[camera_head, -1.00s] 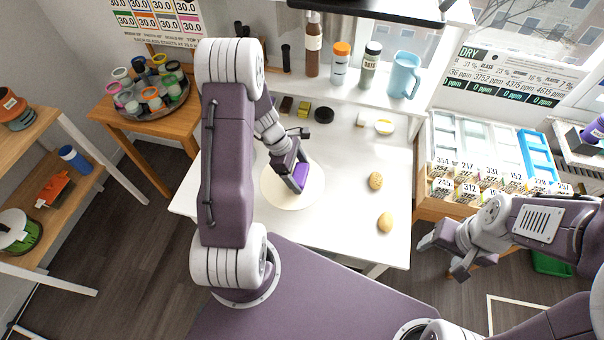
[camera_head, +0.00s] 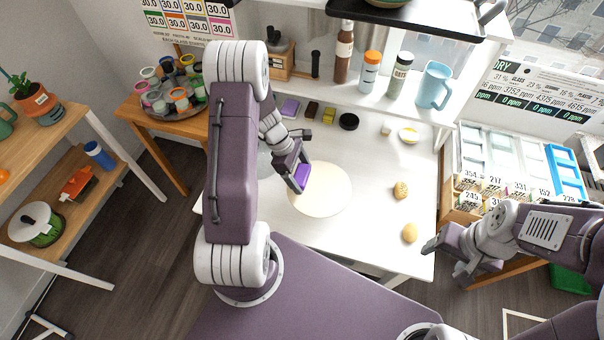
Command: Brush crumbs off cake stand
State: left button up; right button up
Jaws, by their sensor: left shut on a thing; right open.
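The cake stand (camera_head: 325,195) is a round cream disc on the white table, seen from above. My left gripper (camera_head: 298,181) is shut on a purple block-like thing (camera_head: 303,174), perhaps a sponge or brush. It holds this at the left edge of the stand; I cannot tell whether the block touches the surface. No crumbs can be made out on the stand at this size. The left forearm hides the table's left part. My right gripper (camera_head: 446,261) is open and empty, beyond the table's front right corner.
On the table (camera_head: 365,220) lie two tan oval things (camera_head: 401,190) (camera_head: 409,233) at right. Bottles and a blue pitcher (camera_head: 433,85) line the back shelf.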

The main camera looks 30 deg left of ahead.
pick_arm(q)
jog(key=p+v, duration=0.1)
jog(key=v, duration=0.2)
jog(key=shift+w+d+r+p, duration=0.1)
jog(key=shift+d+r+p, duration=0.05)
jog(key=shift+d+p, duration=0.2)
jog(key=shift+d+r+p, duration=0.3)
jog(key=shift+r+p, duration=0.45)
jog(key=shift+r, duration=0.05)
jog(key=shift+d+r+p, duration=0.1)
jog(key=shift+r+p, duration=0.25)
jog(key=shift+r, duration=0.05)
jog(key=shift+p+v, duration=1.05)
jog(key=shift+p, duration=0.05)
jog(key=shift+d+r, duration=0.15)
jog(key=shift+r, duration=0.25)
jog(key=shift+r+p, duration=0.1)
jog(key=shift+p, duration=0.25)
jog(key=shift+d, duration=0.15)
